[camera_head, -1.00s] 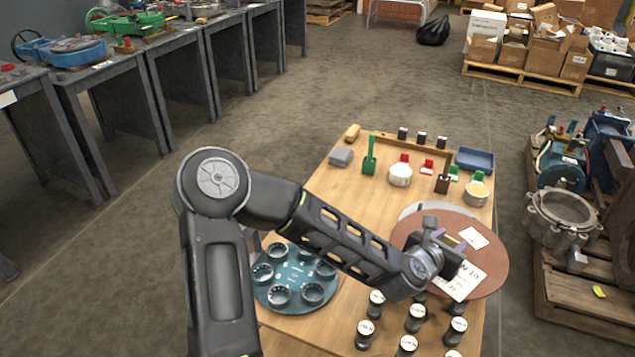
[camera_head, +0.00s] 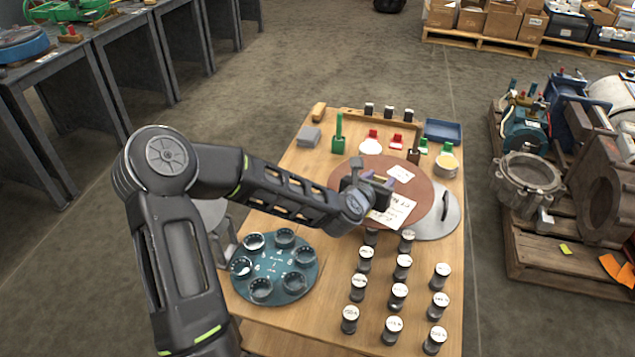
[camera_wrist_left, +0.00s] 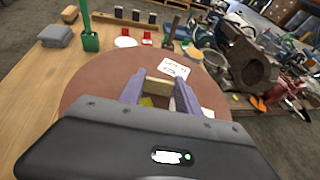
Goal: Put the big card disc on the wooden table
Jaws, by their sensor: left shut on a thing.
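The big card disc (camera_head: 420,186) is brown, flat and round, with white paper labels on top. It lies over the back middle of the wooden table (camera_head: 290,215) and covers part of a grey round plate (camera_head: 447,226). My left gripper (camera_head: 382,181) is over the disc, shut on a small tan grip piece at its middle. In the left wrist view the disc (camera_wrist_left: 105,82) spreads around the fingers (camera_wrist_left: 160,92). I cannot tell whether the disc touches what is below it. My right gripper is not in view.
A teal round tray (camera_head: 270,292) with several cups stands at front left. Several dark, white-topped jars (camera_head: 398,296) stand at front right. A green scoop (camera_head: 338,135), a grey block (camera_head: 308,137) and a blue tray (camera_head: 443,131) line the back. Machinery on a pallet (camera_head: 560,255) stands right.

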